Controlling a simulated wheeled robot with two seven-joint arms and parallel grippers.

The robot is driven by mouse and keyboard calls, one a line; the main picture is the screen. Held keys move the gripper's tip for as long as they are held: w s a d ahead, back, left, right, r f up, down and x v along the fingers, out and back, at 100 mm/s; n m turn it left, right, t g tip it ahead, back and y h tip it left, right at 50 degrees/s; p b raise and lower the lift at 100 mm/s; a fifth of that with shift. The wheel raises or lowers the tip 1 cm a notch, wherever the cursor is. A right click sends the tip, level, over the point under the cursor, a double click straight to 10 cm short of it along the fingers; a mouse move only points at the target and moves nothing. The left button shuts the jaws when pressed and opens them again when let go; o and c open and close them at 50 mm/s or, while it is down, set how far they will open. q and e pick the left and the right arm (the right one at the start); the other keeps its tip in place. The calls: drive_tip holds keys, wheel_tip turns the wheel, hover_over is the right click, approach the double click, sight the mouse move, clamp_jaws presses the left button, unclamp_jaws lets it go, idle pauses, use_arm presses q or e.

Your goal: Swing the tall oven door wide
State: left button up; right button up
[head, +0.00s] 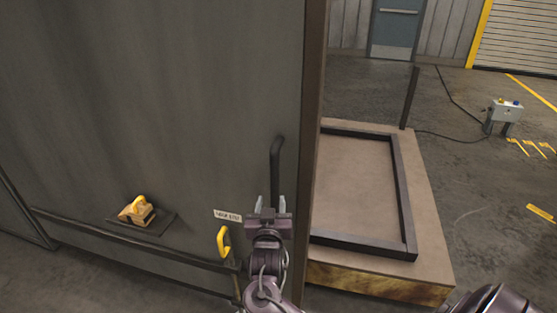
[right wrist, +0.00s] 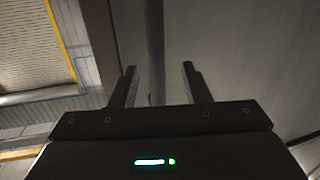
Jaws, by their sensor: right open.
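The tall grey oven door (head: 150,100) fills the left of the head view. Its dark vertical bar handle (head: 277,165) is near the door's right edge. My right gripper (head: 270,203) is open at the lower part of this handle, with a finger to either side of it in the picture. In the right wrist view, the handle bar (right wrist: 155,50) runs down between the two open fingers (right wrist: 158,85). I cannot tell whether they touch it. A yellow handle (head: 223,242) sits low on the door, left of the gripper. My left gripper is not in view.
A low platform (head: 425,220) with a dark frame stands right of the door. A control box (head: 505,112) on a stand, with a cable, is at the far right. Open floor lies around it.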

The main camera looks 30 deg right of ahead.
sight(274, 179)
drive_tip(key=r, duration=0.1)
drive_tip(key=d+r, duration=0.1)
drive_tip(key=r, duration=0.1)
drive_tip(key=shift+w+r+m, duration=0.1)
drive_tip(key=shift+r+m, duration=0.15)
drive_tip(key=shift+m, duration=0.15)
drive_tip(key=p+x, duration=0.2)
drive_tip(key=x, duration=0.4)
drive_tip(key=shift+r, duration=0.1)
drive_tip(key=shift+w+d, duration=0.3)
drive_tip(key=shift+w, duration=0.15)
clamp_jaws()
